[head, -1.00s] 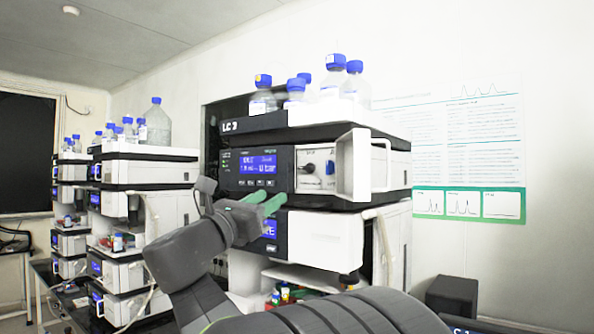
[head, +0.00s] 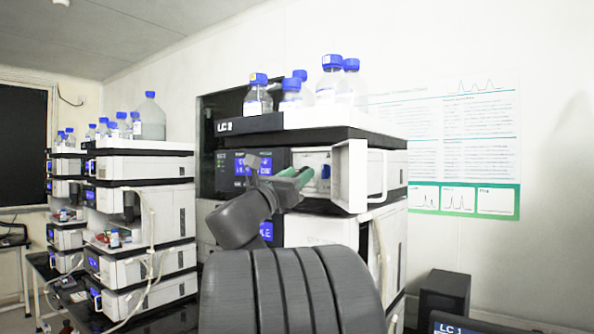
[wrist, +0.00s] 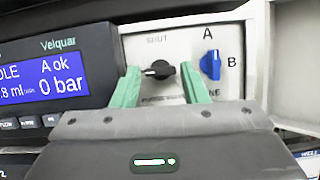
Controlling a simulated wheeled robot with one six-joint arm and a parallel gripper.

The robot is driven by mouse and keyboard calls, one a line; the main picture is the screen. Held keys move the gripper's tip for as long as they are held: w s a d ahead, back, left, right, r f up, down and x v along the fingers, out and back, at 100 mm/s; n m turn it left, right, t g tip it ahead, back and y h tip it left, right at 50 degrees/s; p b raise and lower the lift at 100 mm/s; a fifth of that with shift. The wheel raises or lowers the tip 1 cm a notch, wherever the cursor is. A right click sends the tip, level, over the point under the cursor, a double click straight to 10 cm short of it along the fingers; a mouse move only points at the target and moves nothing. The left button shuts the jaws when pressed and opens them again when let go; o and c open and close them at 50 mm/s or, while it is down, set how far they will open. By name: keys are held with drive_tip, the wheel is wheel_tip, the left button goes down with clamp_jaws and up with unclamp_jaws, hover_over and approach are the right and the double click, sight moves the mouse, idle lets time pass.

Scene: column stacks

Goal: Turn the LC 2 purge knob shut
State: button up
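The black purge knob (wrist: 158,69) sits on a pale panel below the label "SHUT" in the wrist view. Its bar lies roughly horizontal, turned away from that label. My gripper (wrist: 160,76) has its two green fingers apart, one on each side of the knob, with a gap visible around it. How deep the tips reach is unclear. In the head view my gripper (head: 297,175) is in front of the knob panel of the LC 2 stack (head: 237,126) and hides the knob.
A blue knob (wrist: 210,64) marked A and B is close right of my right finger. A lit display (wrist: 43,82) reads 0 bar at left. A white open door (head: 351,176) juts out at right. Blue-capped bottles (head: 331,82) stand on top.

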drive_tip(key=shift+w+d+r, duration=0.1)
drive_tip(key=shift+w+d, duration=0.05)
drive_tip(key=c, duration=0.7)
